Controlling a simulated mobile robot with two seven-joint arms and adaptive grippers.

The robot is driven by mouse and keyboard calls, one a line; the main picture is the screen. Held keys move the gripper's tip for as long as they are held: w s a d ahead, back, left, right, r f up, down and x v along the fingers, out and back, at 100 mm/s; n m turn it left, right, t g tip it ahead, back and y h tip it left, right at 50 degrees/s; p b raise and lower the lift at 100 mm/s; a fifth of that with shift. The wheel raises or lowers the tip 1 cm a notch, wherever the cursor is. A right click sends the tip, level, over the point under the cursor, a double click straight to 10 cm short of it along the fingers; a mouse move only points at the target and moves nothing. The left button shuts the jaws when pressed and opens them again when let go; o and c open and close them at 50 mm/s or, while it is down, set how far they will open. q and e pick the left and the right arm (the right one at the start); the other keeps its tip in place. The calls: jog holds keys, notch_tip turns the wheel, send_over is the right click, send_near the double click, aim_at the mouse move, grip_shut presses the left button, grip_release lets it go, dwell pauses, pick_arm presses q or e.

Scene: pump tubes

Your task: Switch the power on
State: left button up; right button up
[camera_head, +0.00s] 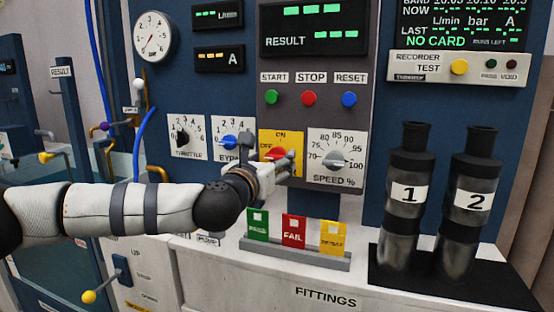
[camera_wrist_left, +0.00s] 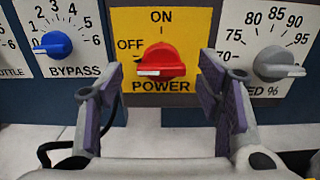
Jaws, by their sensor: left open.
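The red power knob (camera_wrist_left: 160,62) sits on a yellow plate (camera_wrist_left: 185,20) marked ON at the top and OFF at the left. Its handle lies about level, with a white mark at the left end on the OFF side. In the head view the knob (camera_head: 275,154) is partly hidden by my left gripper (camera_head: 277,170). In the wrist view my left gripper (camera_wrist_left: 162,82) is open, with one purple-padded finger on each side of the knob and a gap to it. Nothing is between the pads except the view of the knob. My right gripper is not in view.
The blue bypass knob (camera_wrist_left: 53,45) is left of the plate and the grey speed knob (camera_wrist_left: 277,64) is right. Below stand green, red and yellow cards (camera_head: 293,231) in a holder. Two dark cylinders (camera_head: 403,194) labelled 1 and 2 stand at the right.

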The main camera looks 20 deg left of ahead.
aim_at(274, 158)
pick_arm(q)
jog(key=shift+w+d, duration=0.1)
jog(key=shift+w, duration=1.45)
jog(key=shift+c, duration=0.2)
jog(key=c, duration=1.1)
jog(key=shift+c, duration=0.2)
